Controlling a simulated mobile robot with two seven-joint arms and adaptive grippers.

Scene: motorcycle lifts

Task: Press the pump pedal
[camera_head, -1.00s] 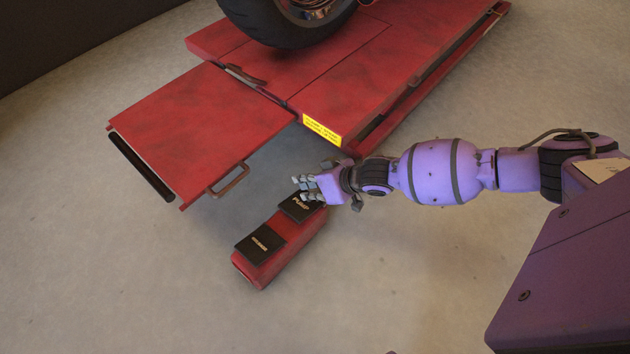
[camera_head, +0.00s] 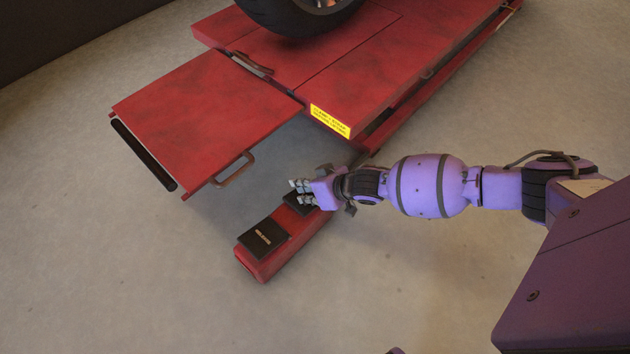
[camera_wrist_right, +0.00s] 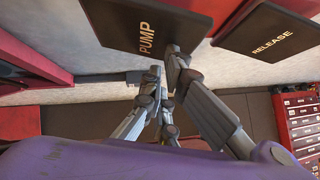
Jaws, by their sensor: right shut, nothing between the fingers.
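The red pedal unit (camera_head: 290,252) lies on the floor beside the lift and carries two black pedals. The pump pedal (camera_head: 292,204) is at its far end, mostly hidden under my right gripper in the head view. The right wrist view shows its PUMP label on the black plate (camera_wrist_right: 125,22). The release pedal (camera_head: 263,238) is at the near end, uncovered. My right gripper (camera_head: 299,192) is shut and empty, over the pump pedal. In the right wrist view its fingertips (camera_wrist_right: 164,66) are close to the pedal's edge; I cannot tell whether they touch. My left gripper is not in view.
The red motorcycle lift (camera_head: 330,60) stands behind, with a tyre (camera_head: 298,14) on it. Its ramp (camera_head: 200,120) with a metal handle (camera_head: 234,170) overhangs left of the pedals. A red tool chest (camera_wrist_right: 300,120) shows in the right wrist view. The floor in front is clear.

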